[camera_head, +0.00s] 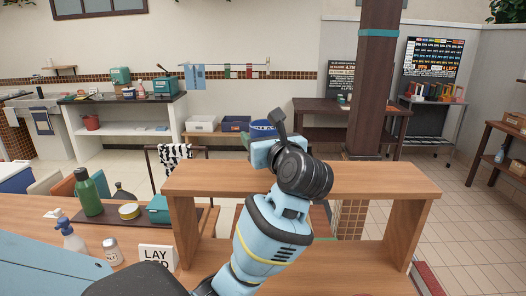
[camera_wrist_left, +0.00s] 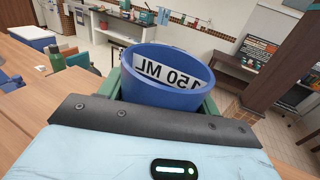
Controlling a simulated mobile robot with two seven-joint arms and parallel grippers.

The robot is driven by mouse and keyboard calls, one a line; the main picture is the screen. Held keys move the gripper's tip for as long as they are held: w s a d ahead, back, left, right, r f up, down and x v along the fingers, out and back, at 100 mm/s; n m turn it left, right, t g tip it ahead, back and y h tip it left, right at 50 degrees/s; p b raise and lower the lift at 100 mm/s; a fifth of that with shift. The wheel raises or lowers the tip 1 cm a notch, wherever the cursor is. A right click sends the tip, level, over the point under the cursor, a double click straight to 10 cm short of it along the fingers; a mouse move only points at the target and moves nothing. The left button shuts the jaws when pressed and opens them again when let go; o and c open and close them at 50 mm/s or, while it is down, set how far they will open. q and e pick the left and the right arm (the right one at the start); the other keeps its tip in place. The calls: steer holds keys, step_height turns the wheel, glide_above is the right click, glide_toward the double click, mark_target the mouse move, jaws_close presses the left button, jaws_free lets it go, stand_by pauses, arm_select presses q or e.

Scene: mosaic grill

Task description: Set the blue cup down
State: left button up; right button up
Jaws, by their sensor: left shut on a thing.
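The blue cup (camera_wrist_left: 158,92) fills the middle of the left wrist view, its open rim towards the camera and a white band with mirrored "150 ML" inside. My left gripper (camera_wrist_left: 165,100) is shut on it, with green fingers on both sides. In the head view only a small part of the cup (camera_head: 263,126) shows behind my left wrist. There the gripper and cup are over or beyond the back edge of the raised wooden shelf (camera_head: 380,181); the gap below is hidden. My right gripper is not in view.
The shelf top looks bare on both sides of my arm. On the counter at left stand a green bottle (camera_head: 88,195), a yellow-banded tin (camera_head: 129,211), a teal box (camera_head: 158,209), a spray bottle (camera_head: 72,238), a white jar (camera_head: 112,252) and a lettered sign (camera_head: 157,257).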

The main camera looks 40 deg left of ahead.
arm_select(q)
steer(key=shift+f, duration=1.7)
steer(key=shift+f, duration=0.1)
steer(key=shift+d+f, duration=0.1)
steer(key=shift+f, duration=0.05)
steer(key=o, duration=1.1)
